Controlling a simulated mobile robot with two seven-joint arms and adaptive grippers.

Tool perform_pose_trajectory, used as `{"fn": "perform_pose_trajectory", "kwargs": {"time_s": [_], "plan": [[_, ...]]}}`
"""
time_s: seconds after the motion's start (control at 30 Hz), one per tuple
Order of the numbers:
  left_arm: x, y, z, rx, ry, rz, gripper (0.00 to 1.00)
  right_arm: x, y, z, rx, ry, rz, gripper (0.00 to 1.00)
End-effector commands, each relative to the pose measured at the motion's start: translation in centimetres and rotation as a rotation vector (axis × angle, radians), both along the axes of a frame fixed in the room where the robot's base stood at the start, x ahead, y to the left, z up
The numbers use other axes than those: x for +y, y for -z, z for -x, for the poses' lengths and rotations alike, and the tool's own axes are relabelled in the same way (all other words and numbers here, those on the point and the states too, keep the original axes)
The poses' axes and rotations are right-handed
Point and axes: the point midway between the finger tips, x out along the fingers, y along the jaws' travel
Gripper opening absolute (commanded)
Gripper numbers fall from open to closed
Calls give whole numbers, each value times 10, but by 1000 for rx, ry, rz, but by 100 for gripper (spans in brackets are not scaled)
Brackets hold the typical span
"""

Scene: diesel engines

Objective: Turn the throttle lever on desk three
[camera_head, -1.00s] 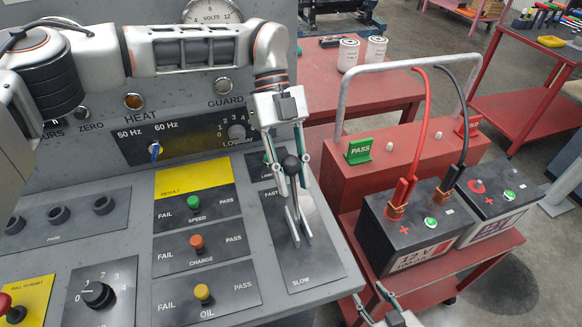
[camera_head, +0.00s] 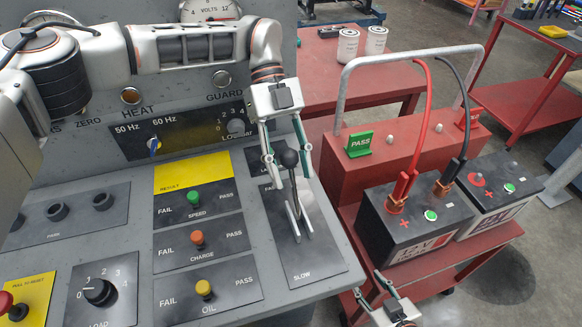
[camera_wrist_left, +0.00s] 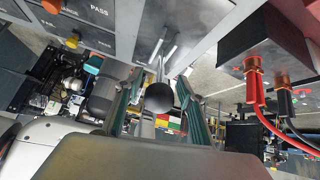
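The throttle lever is a thin metal lever with a round black knob (camera_head: 288,158), rising from a dark panel (camera_head: 318,253) marked SLOW at its near end. My left gripper (camera_head: 289,166) reaches down over it from above, with one finger on each side of the knob. The fingers stand apart, and gaps show beside the knob. In the left wrist view the knob (camera_wrist_left: 158,97) sits between the two spread fingers, apart from both. My right gripper (camera_head: 369,284) is partly in view at the bottom, away from the lever, with its fingers apart.
A red cart (camera_head: 500,236) with batteries (camera_head: 417,222) and cables stands right of the desk. A gauge panel rises behind.

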Motion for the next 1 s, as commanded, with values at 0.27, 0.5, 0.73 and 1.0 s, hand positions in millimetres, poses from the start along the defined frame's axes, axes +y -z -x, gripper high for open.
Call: {"fn": "perform_pose_trajectory", "kwargs": {"time_s": [0.27,0.5,0.73,1.0], "plan": [[0,-3,1,0,3,-2,39,-2,2,1,4,-2,5,40],[0,-40,0,-1,2,-2,39,-1,2,1,2,-1,3,40],[0,-80,0,-2,2,-1,39,-1,2,0,2,0,1,40],[0,-99,0,1,1,-1,39,0,2,0,2,0,1,40]]}}
